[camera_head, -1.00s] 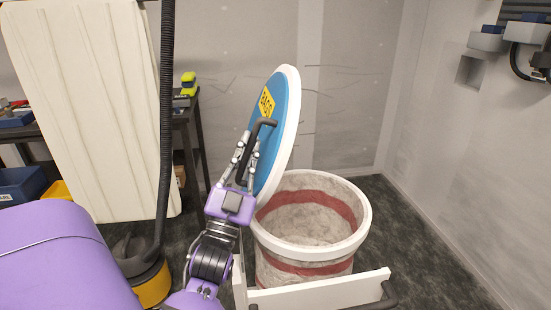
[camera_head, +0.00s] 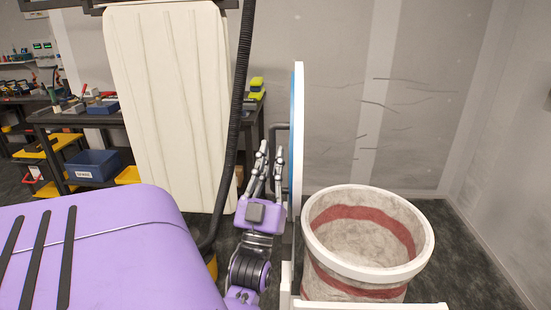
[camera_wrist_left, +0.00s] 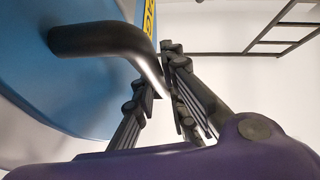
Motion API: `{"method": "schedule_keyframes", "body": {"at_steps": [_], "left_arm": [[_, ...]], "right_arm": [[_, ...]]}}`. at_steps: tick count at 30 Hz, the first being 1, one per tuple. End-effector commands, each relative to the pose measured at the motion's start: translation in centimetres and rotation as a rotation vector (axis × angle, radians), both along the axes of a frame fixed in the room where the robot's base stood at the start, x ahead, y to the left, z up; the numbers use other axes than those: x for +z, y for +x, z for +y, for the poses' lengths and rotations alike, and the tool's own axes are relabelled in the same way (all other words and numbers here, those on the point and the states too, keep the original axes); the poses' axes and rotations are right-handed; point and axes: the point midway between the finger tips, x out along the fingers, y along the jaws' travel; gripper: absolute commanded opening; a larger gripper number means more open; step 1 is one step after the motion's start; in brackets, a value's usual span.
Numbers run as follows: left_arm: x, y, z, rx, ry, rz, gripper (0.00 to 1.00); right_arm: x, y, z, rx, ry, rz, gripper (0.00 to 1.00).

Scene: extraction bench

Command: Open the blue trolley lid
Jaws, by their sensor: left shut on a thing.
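The trolley's round lid (camera_head: 298,150) stands upright, almost edge-on, at the left side of the open drum. Its white rim faces me, and a thin strip of its blue face shows. The trolley drum (camera_head: 350,262) is pale with red bands and a white rim, and its mouth is uncovered. My left gripper (camera_head: 270,152) is left of the lid, shut on its dark handle (camera_head: 280,126). In the left wrist view, the bent handle (camera_wrist_left: 100,40) stands out from the blue lid face (camera_wrist_left: 40,60) and runs between the fingers. My right gripper is not in view.
A black hose (camera_head: 240,90) hangs just left of my left gripper. A large cream panel (camera_head: 170,100) stands behind it. A workbench (camera_head: 80,118) with a blue bin (camera_head: 92,165) is at far left. Floor right of the drum is clear.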

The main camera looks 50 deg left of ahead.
Motion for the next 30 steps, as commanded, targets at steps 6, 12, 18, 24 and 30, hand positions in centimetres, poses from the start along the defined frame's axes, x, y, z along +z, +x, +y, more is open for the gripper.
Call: {"method": "schedule_keyframes", "body": {"at_steps": [6,12,18,24,30], "left_arm": [[-0.1,0.0,0.1,0.003,0.001,0.003,0.15],[-0.1,0.0,0.0,0.001,0.001,0.003,0.31],[-0.1,0.0,0.0,0.001,0.000,0.003,0.31],[-1.5,-1.0,-0.8,0.001,-0.002,0.006,0.31],[-3.9,-2.9,-2.3,0.002,-0.003,0.007,0.31]], "right_arm": [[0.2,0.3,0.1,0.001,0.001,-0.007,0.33],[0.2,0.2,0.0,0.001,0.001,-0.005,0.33],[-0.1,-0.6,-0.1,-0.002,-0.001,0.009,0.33],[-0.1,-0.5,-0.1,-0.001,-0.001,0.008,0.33],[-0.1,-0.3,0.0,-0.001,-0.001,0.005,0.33]]}}
